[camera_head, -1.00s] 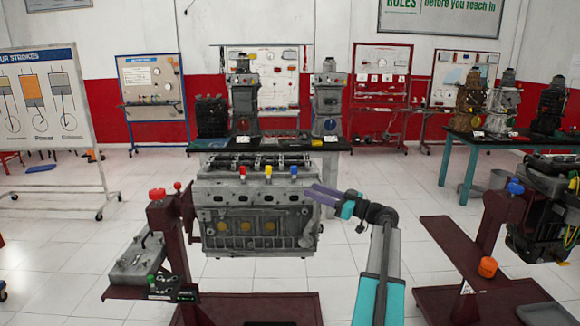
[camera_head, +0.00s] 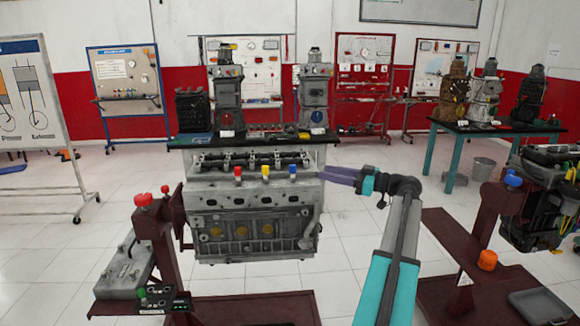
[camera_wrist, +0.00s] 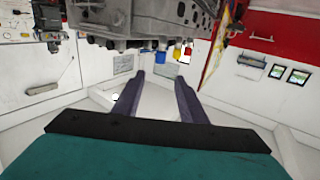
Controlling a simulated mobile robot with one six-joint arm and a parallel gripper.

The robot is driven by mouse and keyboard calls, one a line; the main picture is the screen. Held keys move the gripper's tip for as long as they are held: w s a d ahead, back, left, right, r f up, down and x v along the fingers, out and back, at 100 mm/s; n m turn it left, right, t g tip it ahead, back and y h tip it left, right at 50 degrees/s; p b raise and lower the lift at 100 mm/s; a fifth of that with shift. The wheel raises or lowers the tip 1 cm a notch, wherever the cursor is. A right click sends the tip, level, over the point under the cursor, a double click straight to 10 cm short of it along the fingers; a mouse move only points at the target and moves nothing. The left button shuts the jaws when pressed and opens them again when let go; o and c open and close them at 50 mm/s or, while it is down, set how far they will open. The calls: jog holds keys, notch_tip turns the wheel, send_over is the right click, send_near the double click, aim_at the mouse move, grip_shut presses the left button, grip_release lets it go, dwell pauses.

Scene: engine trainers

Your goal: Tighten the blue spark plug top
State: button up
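The blue spark plug top (camera_head: 293,171) is the rightmost of three coloured tops along the upper side of the grey engine block (camera_head: 255,222). My gripper (camera_head: 324,173) is just right of it, with purple fingers at about its height, apart from it in the picture. In the wrist view the scene looks upside down, and the blue top (camera_wrist: 161,46) hangs below the engine, beyond the fingertips. My gripper (camera_wrist: 160,76) is open there, with an empty gap between the fingers.
A yellow top (camera_head: 265,171) and a red top (camera_head: 238,172) sit left of the blue one. A dark table (camera_head: 180,143) with engine models stands behind. A maroon stand with a red knob (camera_head: 143,199) is at front left. Another stand with an orange knob (camera_head: 487,260) is at right.

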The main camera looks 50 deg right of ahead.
aim_at(293, 165)
jog(key=shift+w, duration=0.25)
jog(key=p+x, duration=0.3)
jog(key=x, duration=1)
jog(key=shift+w+a, duration=0.2)
grip_shut()
